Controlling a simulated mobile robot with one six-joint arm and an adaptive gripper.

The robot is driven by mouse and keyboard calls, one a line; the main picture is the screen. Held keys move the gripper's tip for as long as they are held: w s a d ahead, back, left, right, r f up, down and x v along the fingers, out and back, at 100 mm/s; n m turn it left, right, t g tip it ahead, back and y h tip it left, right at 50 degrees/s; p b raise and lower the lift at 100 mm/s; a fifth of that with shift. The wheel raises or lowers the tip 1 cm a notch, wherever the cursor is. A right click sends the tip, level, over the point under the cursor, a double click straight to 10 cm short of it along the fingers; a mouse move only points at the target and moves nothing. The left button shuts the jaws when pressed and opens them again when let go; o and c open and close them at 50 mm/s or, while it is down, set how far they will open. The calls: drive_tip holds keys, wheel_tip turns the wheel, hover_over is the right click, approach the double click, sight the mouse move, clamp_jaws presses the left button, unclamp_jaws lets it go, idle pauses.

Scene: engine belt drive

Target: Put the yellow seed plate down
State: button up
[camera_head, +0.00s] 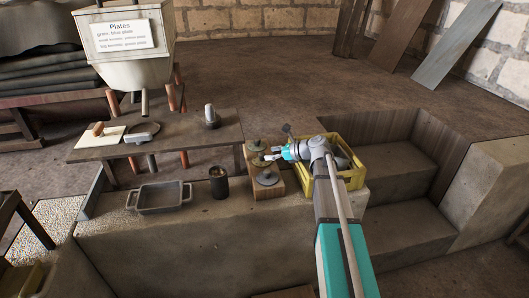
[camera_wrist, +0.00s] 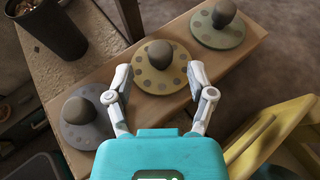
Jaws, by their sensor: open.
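The yellow seed plate (camera_wrist: 160,68) is a pale yellow disc with a ring of holes and a dark round knob. It lies flat in the middle of a wooden block (camera_wrist: 130,105), between a blue-grey plate (camera_wrist: 84,118) and a greenish plate (camera_wrist: 218,28). My gripper (camera_wrist: 160,80) is open, with one finger at each side of the yellow plate and clear of its knob. In the head view my gripper (camera_head: 272,156) reaches over the block from the right; the yellow plate is partly hidden there.
A yellow crate (camera_head: 352,179) stands right of the block, close to my arm. A dark cup (camera_head: 219,183) and a grey tray (camera_head: 159,197) stand on the stone ledge to the left. A wooden bench (camera_head: 185,138) and a hopper labelled "Plates" (camera_head: 125,40) are behind.

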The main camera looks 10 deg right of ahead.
drive_tip(key=p+v, duration=0.2)
drive_tip(key=v, duration=0.5)
drive_tip(key=shift+s+d, duration=0.2)
drive_tip(key=shift+d, duration=0.1)
